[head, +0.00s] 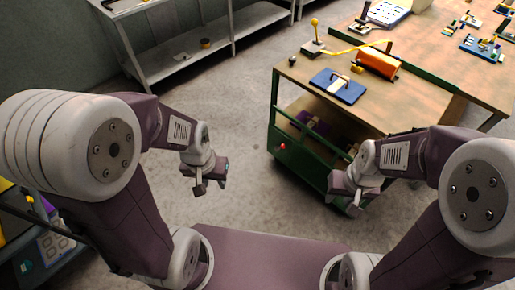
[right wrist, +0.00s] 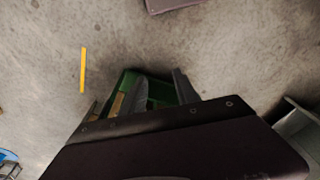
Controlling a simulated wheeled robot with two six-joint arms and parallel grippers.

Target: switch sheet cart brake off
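The sheet cart appears to be the green-framed cart (head: 274,118) with a wooden top, right of centre in the head view. A small red knob (head: 283,147) shows on its green near side; I cannot tell whether it is the brake. My right gripper (head: 347,198) is at the cart's lower near corner and covers part of it. In the right wrist view its spread fingers (right wrist: 158,92) have a green part (right wrist: 160,92) beyond and between them; contact cannot be told. My left gripper (head: 211,187) is open and empty above the floor, left of the cart.
A blue board (head: 338,86), an orange roll (head: 378,62) and a yellow-knobbed lever (head: 315,35) are on the wooden surface. A grey shelf (head: 190,62) stands at the back left. A yellow strip (right wrist: 83,70) lies on the floor. Floor between shelf and cart is clear.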

